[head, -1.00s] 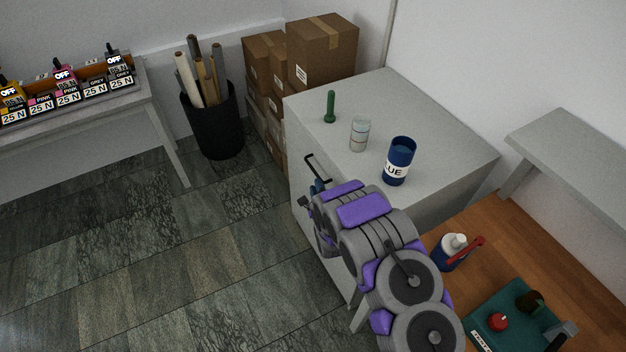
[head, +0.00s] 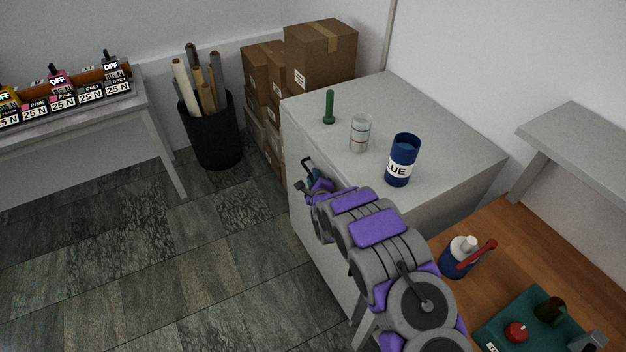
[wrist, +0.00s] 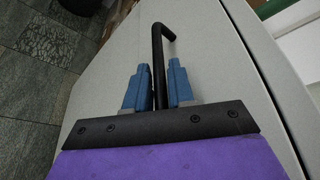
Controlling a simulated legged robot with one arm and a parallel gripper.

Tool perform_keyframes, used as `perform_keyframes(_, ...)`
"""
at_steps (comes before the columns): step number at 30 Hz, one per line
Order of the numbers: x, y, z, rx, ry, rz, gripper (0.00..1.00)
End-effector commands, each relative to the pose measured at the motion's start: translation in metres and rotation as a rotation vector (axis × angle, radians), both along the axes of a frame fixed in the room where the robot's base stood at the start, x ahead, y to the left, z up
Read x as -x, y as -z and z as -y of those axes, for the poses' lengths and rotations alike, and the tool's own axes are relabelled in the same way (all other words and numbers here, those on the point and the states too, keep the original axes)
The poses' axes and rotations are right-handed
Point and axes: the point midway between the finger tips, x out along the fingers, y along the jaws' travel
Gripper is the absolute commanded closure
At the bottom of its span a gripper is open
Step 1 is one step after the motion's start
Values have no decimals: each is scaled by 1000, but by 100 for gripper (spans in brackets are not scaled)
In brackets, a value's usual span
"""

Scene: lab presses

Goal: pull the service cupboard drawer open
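The service cupboard (head: 445,140) is a pale grey cabinet with a flat top. Its front face is seen at a steep angle in the head view, and no drawer gap shows there. A black bar handle (wrist: 158,45) stands out from the front; its end also shows in the head view (head: 308,164). My gripper (wrist: 159,66) has its two blue fingers on either side of the handle bar, with thin gaps at the tips. It looks open around the bar, and firm contact is not visible. In the head view my gripper (head: 314,178) is partly hidden by my purple and grey arm.
On the cupboard top stand a green peg-like object (head: 329,108), a clear jar (head: 360,133) and a blue can (head: 402,160). A black bin (head: 215,135) and cardboard boxes (head: 318,55) stand beyond it. The tiled floor (head: 190,270) at left is clear.

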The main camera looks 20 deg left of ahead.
Motion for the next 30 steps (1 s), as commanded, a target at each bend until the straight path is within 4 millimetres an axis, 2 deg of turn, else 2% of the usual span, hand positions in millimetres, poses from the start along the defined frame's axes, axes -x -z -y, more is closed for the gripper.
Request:
perform_keyframes(5,0,-1,0,1,0,2,77)
perform_keyframes(12,0,1,-4,5,0,3,100)
perform_keyframes(30,2,-1,-8,4,-4,4,100)
